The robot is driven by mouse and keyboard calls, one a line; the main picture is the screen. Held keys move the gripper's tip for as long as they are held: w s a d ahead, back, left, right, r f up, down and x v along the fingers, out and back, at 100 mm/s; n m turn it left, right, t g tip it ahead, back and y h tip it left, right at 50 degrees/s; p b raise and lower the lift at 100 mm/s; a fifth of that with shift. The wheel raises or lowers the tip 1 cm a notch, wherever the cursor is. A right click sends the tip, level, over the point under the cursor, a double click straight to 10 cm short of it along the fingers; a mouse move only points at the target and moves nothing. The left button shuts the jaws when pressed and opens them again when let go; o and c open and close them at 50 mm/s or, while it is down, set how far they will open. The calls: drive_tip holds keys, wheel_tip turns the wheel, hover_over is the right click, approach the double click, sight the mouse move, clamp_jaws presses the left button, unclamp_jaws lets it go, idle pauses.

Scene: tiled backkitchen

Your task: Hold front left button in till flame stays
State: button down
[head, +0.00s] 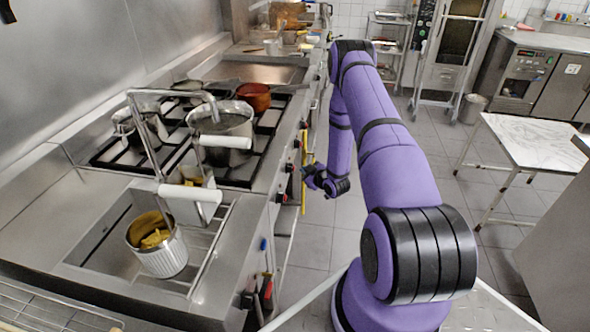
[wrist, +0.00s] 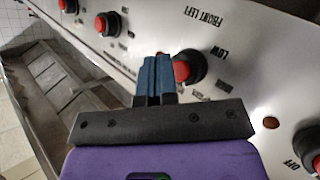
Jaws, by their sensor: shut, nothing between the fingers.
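In the wrist view, a black knob with a red button (wrist: 183,71) sits on the steel front panel (wrist: 235,75), near upside-down lettering reading FRONT LEFT and LOW. My gripper (wrist: 157,62) is shut and empty. Its blue fingertips are at the knob's left side and cover part of the button. I cannot tell whether they touch or press it. In the head view my gripper (head: 306,171) is low at the front of the stove (head: 262,180), beside its row of knobs. No flame shows; pots hide much of the burners.
Other red-button knobs (wrist: 107,24) line the panel. A large pot (head: 222,122) and a red-brown pot (head: 254,97) stand on the stove. A fryer basket (head: 165,258) with yellow food is at the near left. A white-topped table (head: 540,140) stands right; floor between is clear.

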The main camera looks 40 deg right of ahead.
idle(0.7)
drive_tip(key=shift+w+a, duration=0.3)
drive_tip(key=shift+w, duration=0.05)
drive_tip(key=shift+w+a, duration=0.25)
idle(0.7)
drive_tip(key=shift+s+d, duration=0.15)
idle(3.5)
drive_tip(key=shift+s+d, duration=0.4)
drive_tip(key=shift+s, duration=0.05)
drive_tip(key=shift+s+d, duration=1.65)
drive_tip(key=shift+s, duration=0.2)
